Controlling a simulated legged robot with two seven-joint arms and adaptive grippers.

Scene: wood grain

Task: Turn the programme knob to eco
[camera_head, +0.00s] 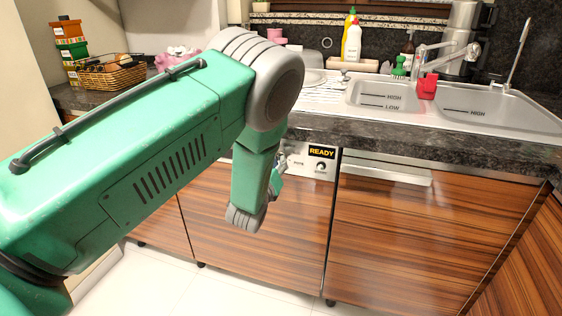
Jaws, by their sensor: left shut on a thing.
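The dishwasher's control panel (307,168) is a pale strip under the dark countertop, with a lit READY display (321,152) and small marks too small to read. My green left arm reaches in from the left and bends down in front of the panel. My left gripper (279,172) shows only in part, behind the forearm, at the left part of the panel. It is shut on the programme knob, which the arm and gripper hide. The knob's pointer and the eco mark cannot be seen. My right gripper is out of view.
A double sink (452,125) with a tap and a red item (428,87) is set in the countertop (440,146). Bottles (352,40) stand behind it. A wicker basket (112,74) sits at the back left. The tiled floor (185,285) before the wood-grain fronts is clear.

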